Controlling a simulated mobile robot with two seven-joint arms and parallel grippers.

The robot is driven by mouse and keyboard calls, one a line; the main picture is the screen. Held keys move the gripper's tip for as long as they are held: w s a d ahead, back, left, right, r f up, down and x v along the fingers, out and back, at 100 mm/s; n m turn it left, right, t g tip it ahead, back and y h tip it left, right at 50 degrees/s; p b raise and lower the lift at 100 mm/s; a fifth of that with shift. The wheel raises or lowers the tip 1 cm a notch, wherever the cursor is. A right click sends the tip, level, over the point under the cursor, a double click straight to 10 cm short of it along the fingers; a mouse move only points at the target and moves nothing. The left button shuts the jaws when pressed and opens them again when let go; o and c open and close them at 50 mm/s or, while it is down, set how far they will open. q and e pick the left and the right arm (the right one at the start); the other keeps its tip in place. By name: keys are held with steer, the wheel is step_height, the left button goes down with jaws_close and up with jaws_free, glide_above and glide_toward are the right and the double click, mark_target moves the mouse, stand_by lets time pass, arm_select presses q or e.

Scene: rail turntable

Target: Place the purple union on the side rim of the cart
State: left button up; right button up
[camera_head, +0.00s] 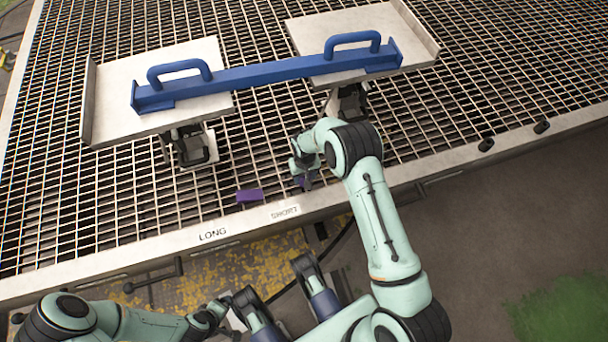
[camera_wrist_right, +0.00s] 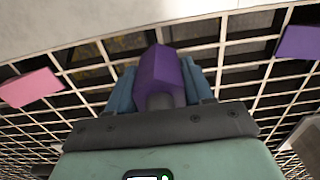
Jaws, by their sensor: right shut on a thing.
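My right gripper (camera_head: 302,181) is shut on a purple faceted piece, which looks like the union (camera_head: 300,181). In the right wrist view, the union (camera_wrist_right: 160,75) sits between the blue fingers with a grey round part at its near end. The gripper is over the grating, close to the pale side rim (camera_head: 240,227); the rim also shows in the wrist view (camera_wrist_right: 110,22). In the head view the arm and gripper partly hide the union. My left gripper (camera_head: 232,312) is low at the front, outside the rim; its jaws are unclear.
Another purple piece (camera_head: 249,195) lies on the grating to the left. A pink piece (camera_wrist_right: 30,87) lies at the left in the wrist view. Labels LONG and SHORT mark the rim. Behind, a blue bar with two handles (camera_head: 270,77) spans two pale plates.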

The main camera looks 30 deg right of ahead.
steer(key=shift+r, duration=0.15)
steer(key=shift+f, duration=0.3)
arm_select(q)
steer(key=shift+s+f, duration=0.25)
steer(key=shift+s, duration=0.1)
arm_select(e)
steer(key=o, duration=1.3)
